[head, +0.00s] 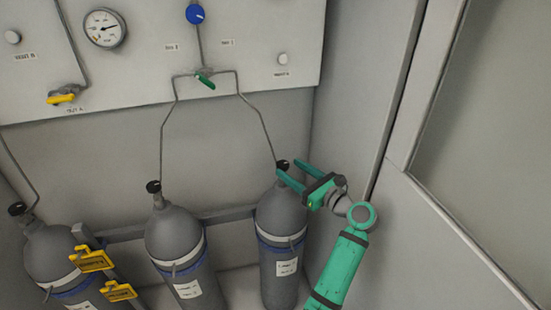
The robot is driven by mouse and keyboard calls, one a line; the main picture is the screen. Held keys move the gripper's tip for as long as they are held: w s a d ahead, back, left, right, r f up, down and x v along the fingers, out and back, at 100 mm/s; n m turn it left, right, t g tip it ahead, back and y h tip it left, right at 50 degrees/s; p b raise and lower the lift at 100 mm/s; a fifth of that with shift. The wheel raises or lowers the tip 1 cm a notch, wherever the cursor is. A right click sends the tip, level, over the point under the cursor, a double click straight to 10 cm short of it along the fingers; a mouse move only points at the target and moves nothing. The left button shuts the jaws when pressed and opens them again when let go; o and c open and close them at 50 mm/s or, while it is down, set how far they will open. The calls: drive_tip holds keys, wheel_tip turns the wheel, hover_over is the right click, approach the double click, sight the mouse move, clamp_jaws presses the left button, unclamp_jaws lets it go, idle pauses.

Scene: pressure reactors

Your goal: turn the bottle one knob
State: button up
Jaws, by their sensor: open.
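Three grey gas bottles with black knobs stand along the wall. I cannot read which one is bottle one. The right bottle (281,215) has its black knob (282,165) on top, joined to a thin pipe. The middle bottle (174,235) has a black knob (153,187). The left bottle (55,250) has a black knob (16,209). My green gripper (297,172) is open at the right bottle's top, with its two fingers apart on either side of that knob's area. I cannot tell whether a finger touches the knob.
A white panel (250,50) above carries a gauge (105,28), a blue knob (195,14), a green lever (205,82) and a yellow lever (61,98). Yellow tags (92,259) hang by the left bottle. A wall (365,100) stands close on the right.

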drive_tip(key=x, duration=0.8)
drive_tip(key=shift+w+a, duration=0.2)
drive_tip(key=shift+a, duration=0.05)
drive_tip(key=shift+f, duration=0.1)
drive_tip(key=c, duration=1.1)
